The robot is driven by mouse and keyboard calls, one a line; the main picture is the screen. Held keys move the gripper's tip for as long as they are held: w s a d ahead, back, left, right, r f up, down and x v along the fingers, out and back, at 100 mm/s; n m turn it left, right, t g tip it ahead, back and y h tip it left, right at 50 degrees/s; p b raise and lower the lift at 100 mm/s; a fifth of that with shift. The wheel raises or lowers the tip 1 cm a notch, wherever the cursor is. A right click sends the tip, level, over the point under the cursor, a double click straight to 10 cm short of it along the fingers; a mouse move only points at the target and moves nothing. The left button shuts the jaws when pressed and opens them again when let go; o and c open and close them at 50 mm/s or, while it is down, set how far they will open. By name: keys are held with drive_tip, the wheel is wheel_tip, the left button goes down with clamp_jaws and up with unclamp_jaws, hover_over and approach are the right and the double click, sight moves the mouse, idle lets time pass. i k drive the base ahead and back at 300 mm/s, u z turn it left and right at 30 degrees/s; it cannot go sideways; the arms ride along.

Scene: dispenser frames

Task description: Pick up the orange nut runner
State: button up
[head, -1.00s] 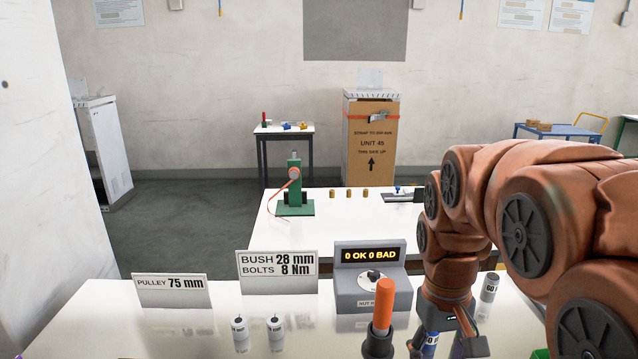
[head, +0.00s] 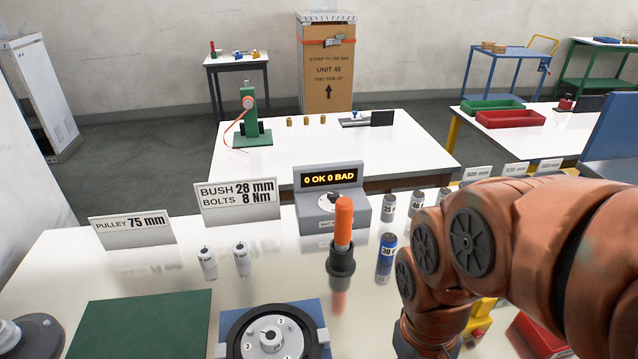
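The orange nut runner (head: 343,221) stands upright in a dark holder (head: 341,262) on the white table, just in front of the grey box with the "0 OK 0 BAD" display. Its orange upper part is free and nothing touches it. My copper-coloured arm is at the right of the head view, bent downward at the lower right. My gripper is below the picture's edge or hidden behind the arm, so its fingers do not show.
The display box (head: 331,207) stands close behind the nut runner. A blue-labelled cylinder (head: 386,259) stands close to its right. Two small white cylinders (head: 241,258) are to the left. A black pulley on a blue plate (head: 228,315) and a green mat (head: 140,325) lie in front.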

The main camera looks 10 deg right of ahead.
sight(344, 205)
drive_tip(key=k, duration=0.5)
drive_tip(key=u, duration=3.2)
drive_tip(key=k, duration=0.7)
drive_tip(key=z, duration=1.35)
